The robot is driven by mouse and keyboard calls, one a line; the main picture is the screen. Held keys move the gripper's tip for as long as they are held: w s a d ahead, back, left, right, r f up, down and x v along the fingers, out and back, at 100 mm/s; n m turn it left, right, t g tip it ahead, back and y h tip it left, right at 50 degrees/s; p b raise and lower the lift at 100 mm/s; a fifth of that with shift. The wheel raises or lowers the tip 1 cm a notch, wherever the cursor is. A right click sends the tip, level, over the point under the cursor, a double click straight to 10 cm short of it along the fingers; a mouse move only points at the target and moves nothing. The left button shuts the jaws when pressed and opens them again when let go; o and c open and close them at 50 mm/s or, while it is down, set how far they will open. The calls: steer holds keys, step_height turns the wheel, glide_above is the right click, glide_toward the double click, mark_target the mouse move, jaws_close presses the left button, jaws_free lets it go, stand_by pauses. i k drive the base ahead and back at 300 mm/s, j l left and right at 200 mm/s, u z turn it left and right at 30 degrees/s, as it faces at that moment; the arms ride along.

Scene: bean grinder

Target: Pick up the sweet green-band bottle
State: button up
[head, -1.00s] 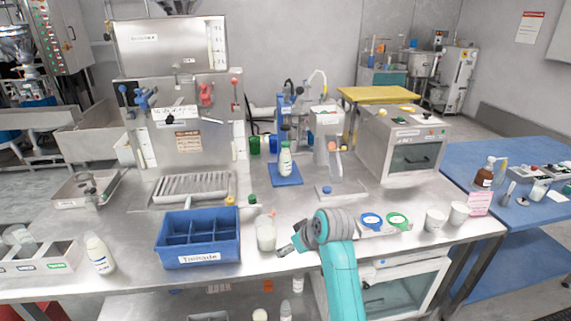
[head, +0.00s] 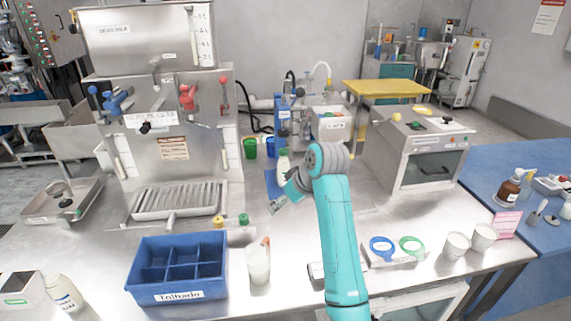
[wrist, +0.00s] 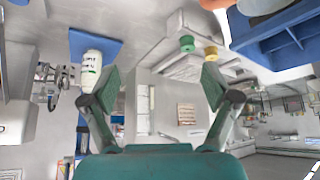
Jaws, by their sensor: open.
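A second white bottle (head: 64,292) stands at the front left, partly cut off.
A blue divided crate (head: 178,296) and a white cup (head: 258,264) stand at the front. A green-capped item (head: 243,219) and a yellow-capped item (head: 218,222) stand behind them. The large steel machine (head: 165,135) is at left. Two white cups (head: 457,245) stand at right.

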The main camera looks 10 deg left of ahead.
mark_target(283, 164)
steer(key=i, duration=0.9)
